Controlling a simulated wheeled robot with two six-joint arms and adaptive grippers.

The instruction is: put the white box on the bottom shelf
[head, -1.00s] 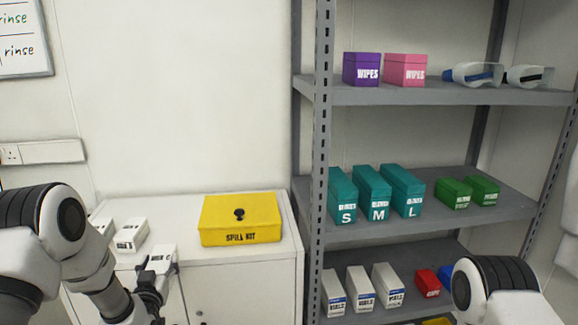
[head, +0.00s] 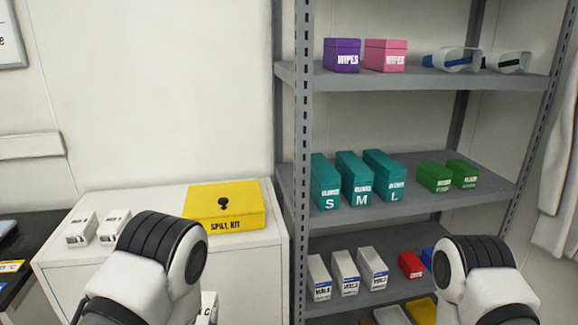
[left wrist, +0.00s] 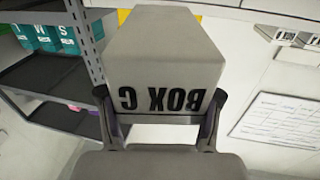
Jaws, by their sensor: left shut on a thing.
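My left gripper (left wrist: 160,100) is shut on a white box (left wrist: 162,52) marked "BOX C", with one finger on each side of it. The lettering is upside down in the left wrist view. In the head view only a small part of this box (head: 209,307) shows past my left arm, which hides the gripper. The grey shelf rack (head: 303,130) stands right of the cabinet. Its lower part is cut off by the bottom edge, so I cannot tell which level is the lowest. My right gripper is out of view.
Two white boxes (head: 81,229) and a yellow spill kit (head: 224,207) stand on the white cabinet (head: 262,250). Shelves hold wipes boxes (head: 342,56), teal glove boxes (head: 354,180), green boxes (head: 434,177) and vials boxes (head: 345,272). White and yellow items (head: 422,311) show lower down.

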